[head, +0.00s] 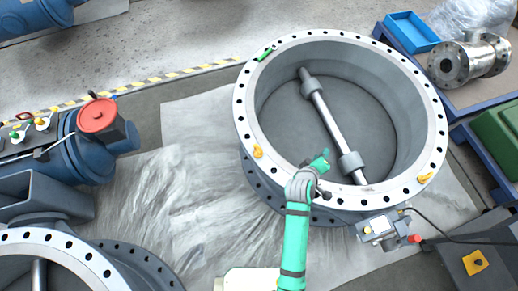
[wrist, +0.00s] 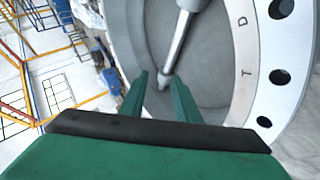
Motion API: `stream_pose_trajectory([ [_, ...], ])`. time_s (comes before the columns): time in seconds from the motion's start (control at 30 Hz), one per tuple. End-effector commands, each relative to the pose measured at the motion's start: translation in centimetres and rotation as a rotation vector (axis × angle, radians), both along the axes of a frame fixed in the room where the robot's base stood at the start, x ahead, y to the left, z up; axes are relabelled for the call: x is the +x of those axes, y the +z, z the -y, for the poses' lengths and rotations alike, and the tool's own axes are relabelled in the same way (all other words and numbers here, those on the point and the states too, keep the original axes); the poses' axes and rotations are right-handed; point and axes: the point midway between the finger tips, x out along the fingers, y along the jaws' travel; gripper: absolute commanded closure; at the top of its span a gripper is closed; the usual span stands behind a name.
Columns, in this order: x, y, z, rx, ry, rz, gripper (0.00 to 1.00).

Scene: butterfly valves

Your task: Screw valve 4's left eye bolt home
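A large valve (head: 241,105) lies flange up, with a grey disc and a shaft inside its ring. No valve number is readable. A yellow eye bolt (head: 258,152) sits at the left of the near flange rim, and another yellow eye bolt (head: 425,178) sits at the right. How deep either is seated is too small to tell. My gripper (head: 322,160) is over the near inner edge of the ring, right of the left eye bolt and apart from it. In the wrist view, my gripper (wrist: 159,76) has its green fingers apart and empty, with the shaft (wrist: 179,42) beyond. No eye bolt shows there.
A green item (head: 265,53) lies on the far-left rim. A small grey box (head: 379,229) is at the valve's near right side. Another flanged valve (head: 60,243) stands at lower left, blue equipment with a red cap (head: 97,115) at left. The grey sheet between is clear.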

Motion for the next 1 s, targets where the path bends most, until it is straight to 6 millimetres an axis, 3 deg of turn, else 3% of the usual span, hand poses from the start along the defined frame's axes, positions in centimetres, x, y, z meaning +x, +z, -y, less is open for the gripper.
stream_pose_trajectory([
  [0.03,1.6,0.1,0.1,0.0,-0.019,-0.026,0.71],
  [0.2,4.8,-0.3,-0.1,0.016,-0.079,-0.156,0.71],
  [0.37,6.9,-0.9,-2.0,0.079,-0.114,-0.293,0.71],
  [0.47,7.8,-1.4,-4.2,0.14,-0.12,-0.389,0.71],
  [0.57,8.5,-1.8,-7.4,0.213,-0.105,-0.488,0.71],
  [0.8,9.1,-1.7,-17.3,0.391,-0.001,-0.711,0.71],
  [1.0,8.7,-1.1,-22.3,0.476,0.068,-0.814,0.71],
])
